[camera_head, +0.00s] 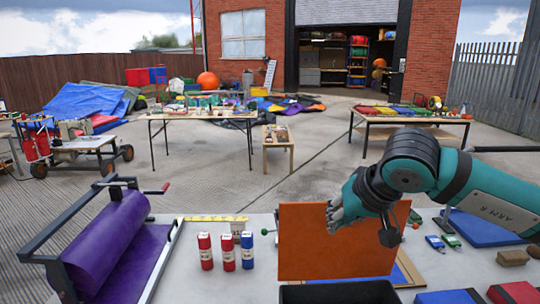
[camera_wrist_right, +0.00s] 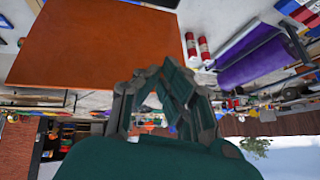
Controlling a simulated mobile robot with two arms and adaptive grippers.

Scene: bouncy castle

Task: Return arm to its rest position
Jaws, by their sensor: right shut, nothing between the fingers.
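My right arm comes in from the right in the head view. Its teal and dark grey right gripper (camera_head: 335,213) is shut and empty, and overlaps the upper edge of an upright orange panel (camera_head: 315,253). In the wrist view the closed fingers (camera_wrist_right: 158,74) form an arch, with the orange panel (camera_wrist_right: 95,40) beyond them to the upper left. I cannot tell whether the fingers touch the panel. My left gripper is not in view.
On the bench, two red cans (camera_head: 205,252) and a blue can (camera_head: 247,250) stand left of the panel. A purple roll on a frame (camera_head: 105,235) is at the left. A black tray (camera_head: 340,292) is at the front.

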